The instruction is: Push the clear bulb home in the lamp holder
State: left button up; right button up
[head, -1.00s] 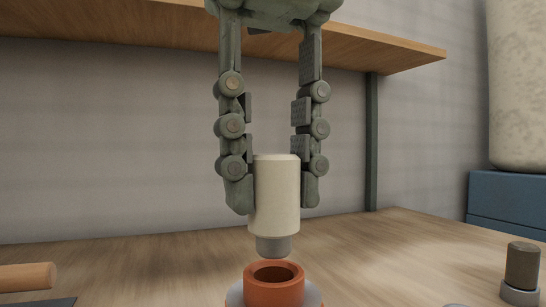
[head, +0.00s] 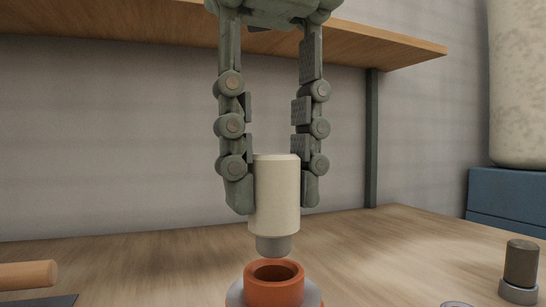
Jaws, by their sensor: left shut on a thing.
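A cream cylinder with a grey lower end, which I take for the bulb (head: 274,200), is held upright between the fingertips of my left gripper (head: 272,185). It looks opaque, not clear. The gripper comes down from the top of the view and is shut on it. Below is an orange ring-shaped holder (head: 273,292) with a dark round opening, on a grey base. The bulb's grey end is just above the opening, apart from it and roughly in line with it. The holder's lower part is cut off by the frame. My right gripper is not in view.
A wooden shelf (head: 400,52) runs behind the gripper, with a dark green upright (head: 371,140). At right are a brown-topped peg (head: 521,265), a blue block (head: 507,200) and a speckled cylinder (head: 515,85). A wooden rod (head: 25,275) lies at left.

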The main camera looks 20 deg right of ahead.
pick_arm(q)
jog(key=shift+f+b, duration=0.75)
jog(key=shift+f, duration=0.6)
jog(key=o, duration=1.1)
